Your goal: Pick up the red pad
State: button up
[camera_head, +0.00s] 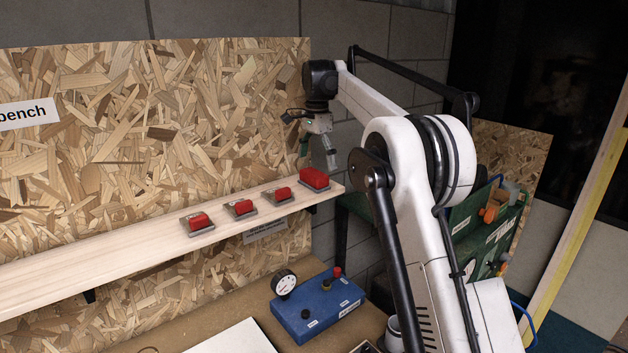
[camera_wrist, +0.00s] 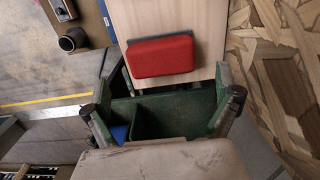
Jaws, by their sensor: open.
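A large red pad (camera_head: 314,178) on a thin grey base sits at the right end of a pale wooden shelf (camera_head: 120,241). It also shows in the wrist view as a red block (camera_wrist: 160,57) lying on the board's end. Three smaller red pads on grey plates, the nearest of them (camera_head: 283,193), lie in a row to its left. My gripper (camera_head: 332,160) hangs just above and a little right of the large pad. In the wrist view my open gripper (camera_wrist: 162,102) has its two dark-tipped fingers spread, with nothing between them. The pad is ahead of the fingertips, apart from them.
A chipboard panel (camera_head: 130,130) stands close behind the shelf. Below is a workbench with a blue box (camera_head: 318,305) bearing a gauge and a red knob. A green bench with tools (camera_head: 490,220) stands to the right. The air right of the shelf end looks free.

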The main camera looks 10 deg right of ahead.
aim_at(314, 172)
jog(key=f, duration=0.2)
jog(key=a+f+p, duration=0.1)
jog(key=f, duration=0.1)
jog(key=shift+f, duration=0.6)
jog(key=shift+c, duration=0.5)
jog(key=c, duration=1.1)
